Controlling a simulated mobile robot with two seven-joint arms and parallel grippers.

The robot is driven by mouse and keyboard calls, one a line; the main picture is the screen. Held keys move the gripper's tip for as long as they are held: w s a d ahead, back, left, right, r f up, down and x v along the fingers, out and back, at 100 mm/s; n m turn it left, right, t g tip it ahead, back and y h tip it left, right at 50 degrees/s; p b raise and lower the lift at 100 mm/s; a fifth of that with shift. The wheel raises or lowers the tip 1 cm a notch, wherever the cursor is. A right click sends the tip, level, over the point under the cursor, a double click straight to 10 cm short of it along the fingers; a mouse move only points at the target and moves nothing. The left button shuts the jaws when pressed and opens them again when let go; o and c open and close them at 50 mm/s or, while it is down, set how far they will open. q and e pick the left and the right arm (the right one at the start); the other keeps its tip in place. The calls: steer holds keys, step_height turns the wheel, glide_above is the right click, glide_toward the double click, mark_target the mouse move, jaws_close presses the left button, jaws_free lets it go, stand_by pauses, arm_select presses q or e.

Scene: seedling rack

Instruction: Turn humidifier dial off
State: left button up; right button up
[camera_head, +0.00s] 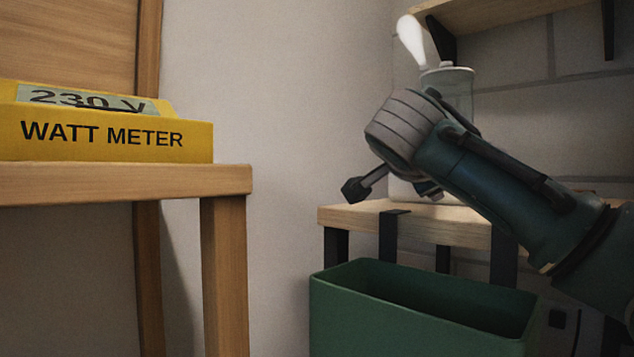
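The humidifier (461,82) stands on a wooden shelf at the right, a pale, see-through upright body with a white plume at its top left. My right arm comes in from the right and covers most of it. My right gripper (393,189) is in front of the humidifier's lower part. Its dark fingertips show apart, one out to the left and one partly hidden under the wrist, with nothing seen held between them. The dial is not visible, and I cannot tell whether the gripper touches the humidifier. My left gripper is out of view.
A yellow watt meter (110,142) reading 230 V sits on a wooden table (120,183) at the left. A green bin (410,318) stands below the humidifier's shelf (350,214). Another shelf (490,12) hangs above. The gap between table and shelf is open.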

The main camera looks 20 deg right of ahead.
steer(key=shift+w+d+f, duration=0.1)
steer(key=shift+w+d, duration=0.15)
steer(key=shift+d, duration=0.05)
steer(key=shift+c, duration=0.3)
jaws_close()
